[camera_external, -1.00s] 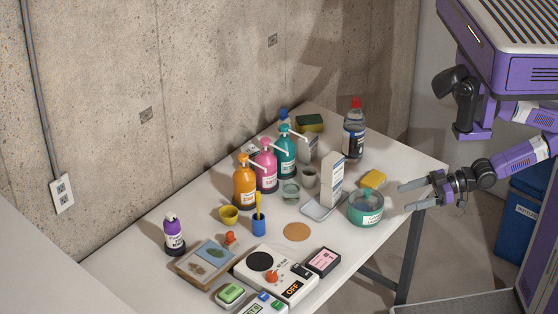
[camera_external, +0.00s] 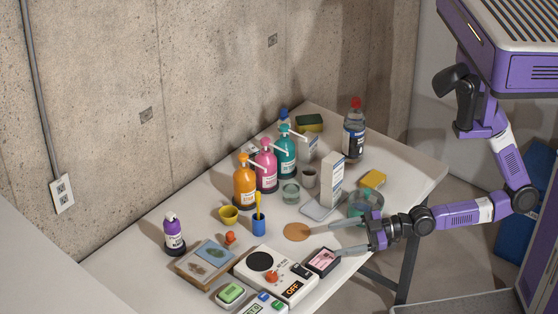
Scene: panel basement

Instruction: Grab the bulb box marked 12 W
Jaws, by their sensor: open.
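No marking of 12 W can be read at this size. A tall white carton (camera_external: 333,181) stands upright on a small light tray. A second pale carton (camera_external: 309,147) stands farther back, partly hidden behind the bottles. I cannot tell whether either is the bulb box. My gripper (camera_external: 335,239) is open and empty at the table's front edge, its fingers pointing left. It is nearer the camera than the tall carton, between a round cork disc (camera_external: 296,232) and a black box with a pink face (camera_external: 322,261).
A teal pot (camera_external: 362,203) stands behind my wrist, partly hidden. A clear bottle with a red cap (camera_external: 354,135) stands at back right. A white device (camera_external: 268,268) lies at the front.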

